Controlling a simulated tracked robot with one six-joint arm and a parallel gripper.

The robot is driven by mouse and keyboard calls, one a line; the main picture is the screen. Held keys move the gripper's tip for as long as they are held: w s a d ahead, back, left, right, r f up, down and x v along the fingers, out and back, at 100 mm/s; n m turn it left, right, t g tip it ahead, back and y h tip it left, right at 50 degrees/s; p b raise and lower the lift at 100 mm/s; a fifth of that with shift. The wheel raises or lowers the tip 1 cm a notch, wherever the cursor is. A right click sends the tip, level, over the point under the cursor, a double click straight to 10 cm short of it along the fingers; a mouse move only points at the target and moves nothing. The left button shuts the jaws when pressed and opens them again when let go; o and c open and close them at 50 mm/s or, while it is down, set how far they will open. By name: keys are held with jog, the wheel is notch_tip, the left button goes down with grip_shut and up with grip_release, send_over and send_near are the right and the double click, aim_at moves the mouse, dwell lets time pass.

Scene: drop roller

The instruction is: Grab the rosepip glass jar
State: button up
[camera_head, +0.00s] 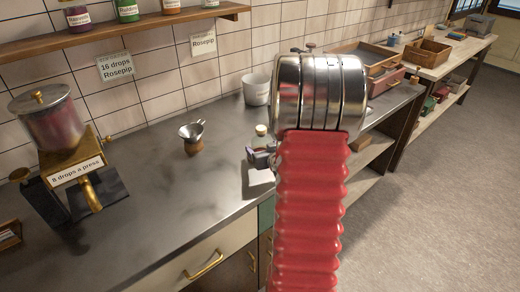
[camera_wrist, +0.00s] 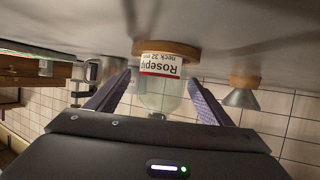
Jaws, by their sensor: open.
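In the wrist view, which is upside down, the clear glass jar (camera_wrist: 160,96) with a white and red Rosepip label stands on a round wooden base (camera_wrist: 166,47) on the counter. My gripper (camera_wrist: 160,88) is open, with one dark finger on each side of the jar. Gaps show between the fingers and the glass, and I cannot tell whether either one touches. In the head view, my gripper (camera_head: 262,157) shows only partly beside my red arm. A small pale-topped piece (camera_head: 261,130) shows just behind it; most of the jar is hidden there.
A metal funnel on a wooden stand (camera_head: 192,135) is left of my gripper. A brass dispenser marked 8 drops a press (camera_head: 75,165) stands at the left. The counter (camera_head: 150,205) between dispenser and funnel is clear.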

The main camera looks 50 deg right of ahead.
aim_at(258, 143)
jog(key=shift+w+d, duration=0.1)
jog(key=shift+w, duration=0.05)
jog(key=shift+f, duration=0.1)
jog(key=shift+r+x, duration=0.1)
jog(key=shift+x, duration=1.2)
jog(key=shift+r+x, duration=0.15)
jog(key=shift+x, duration=1.15)
jog(key=shift+w, duration=0.15)
jog(key=shift+c, duration=0.7)
jog(key=c, duration=1.2)
jog(key=shift+r, duration=5.05)
